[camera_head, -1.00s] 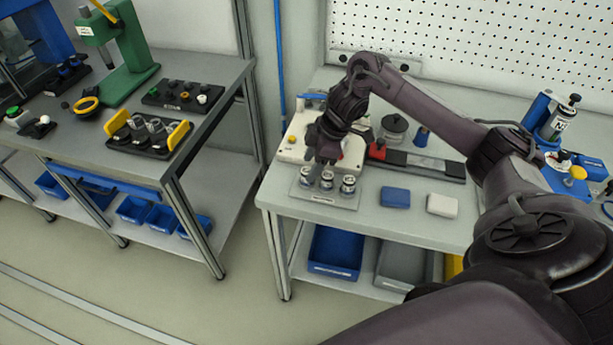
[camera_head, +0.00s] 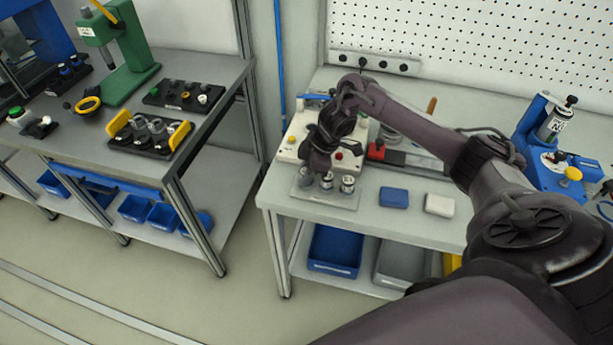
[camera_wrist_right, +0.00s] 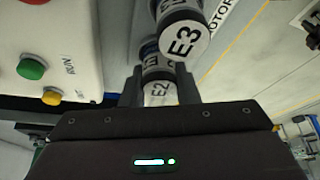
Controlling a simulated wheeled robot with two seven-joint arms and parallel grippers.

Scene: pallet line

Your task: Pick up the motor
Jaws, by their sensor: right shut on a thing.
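Several small silver motors stand in a row on a pale plate (camera_head: 325,200) near the front left of the right-hand table. In the head view my right gripper (camera_head: 319,172) points down at this row, and its fingertips are hard to make out there. In the right wrist view my right gripper (camera_wrist_right: 158,88) is shut on the motor marked E2 (camera_wrist_right: 158,92), with a dark finger on each side. The motor marked E3 (camera_wrist_right: 184,42) stands beside it, outside the fingers. I cannot tell whether E2 is lifted off its plate. My left gripper is not in view.
A white control box (camera_head: 298,140) with coloured buttons stands just behind the motors; its green button (camera_wrist_right: 31,67) is close in the wrist view. A blue block (camera_head: 394,197) and a white block (camera_head: 440,204) lie to the right. A blue fixture (camera_head: 553,150) stands further right.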

